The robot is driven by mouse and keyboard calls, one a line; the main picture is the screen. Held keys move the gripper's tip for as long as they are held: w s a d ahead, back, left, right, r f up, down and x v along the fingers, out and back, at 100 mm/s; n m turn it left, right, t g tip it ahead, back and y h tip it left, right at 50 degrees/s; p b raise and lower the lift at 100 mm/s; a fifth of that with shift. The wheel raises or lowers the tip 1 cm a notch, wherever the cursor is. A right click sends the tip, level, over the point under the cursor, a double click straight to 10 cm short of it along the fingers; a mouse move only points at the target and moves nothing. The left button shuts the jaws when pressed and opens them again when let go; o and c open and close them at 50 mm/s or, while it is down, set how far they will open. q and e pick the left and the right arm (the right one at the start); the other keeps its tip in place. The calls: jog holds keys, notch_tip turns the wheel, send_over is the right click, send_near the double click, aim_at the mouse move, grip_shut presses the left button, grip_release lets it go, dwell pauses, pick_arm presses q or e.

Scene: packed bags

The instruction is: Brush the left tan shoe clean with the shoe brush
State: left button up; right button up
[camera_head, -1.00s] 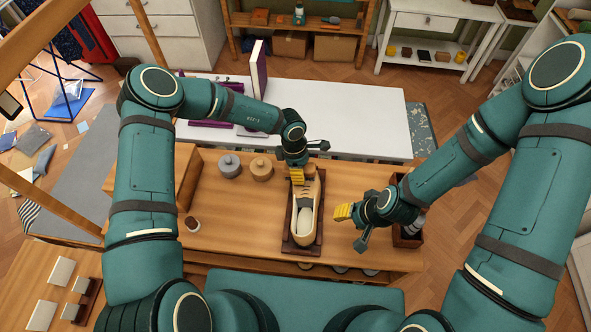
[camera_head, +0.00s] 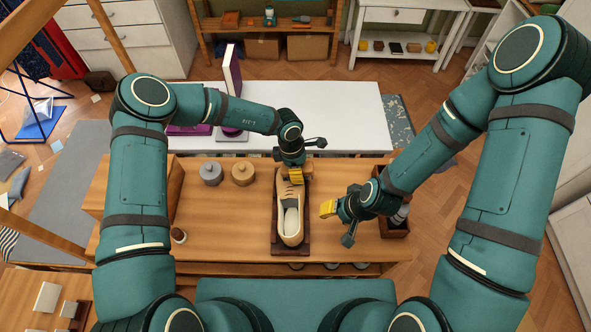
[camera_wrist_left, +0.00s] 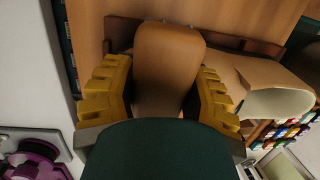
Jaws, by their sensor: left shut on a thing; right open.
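The tan shoe (camera_head: 291,226) lies lengthwise on a dark brown board (camera_head: 276,241) on the wooden bench, its opening toward me. My left gripper (camera_head: 295,177) is over the far end of the shoe. In the left wrist view, its yellow fingers (camera_wrist_left: 168,88) are shut on a brown wooden block, the shoe brush (camera_wrist_left: 168,58). The shoe (camera_wrist_left: 262,82) shows beside and behind the brush there. My right gripper (camera_head: 330,209) is open and empty, to the right of the shoe.
Two round tins, one grey (camera_head: 211,173) and one tan (camera_head: 243,173), stand left of the shoe. A dark wooden box (camera_head: 393,230) with items stands right, near my right arm. The bench between tins and shoe is clear.

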pick_arm(q)
jog(key=shift+w+a+r, duration=0.1)
jog(key=shift+a+r, duration=0.05)
jog(key=shift+r, duration=0.85)
jog(key=shift+w+a+r, duration=0.1)
jog(key=shift+w+r, duration=0.05)
jog(key=shift+r, duration=0.8)
jog(key=shift+w+a+r, duration=0.1)
jog(key=shift+a+r, duration=0.05)
jog(key=shift+r, duration=0.85)
jog(key=shift+w+a+r, duration=0.1)
jog(key=shift+r, duration=0.65)
jog(key=shift+w+a+r, duration=0.1)
jog(key=shift+r, duration=0.65)
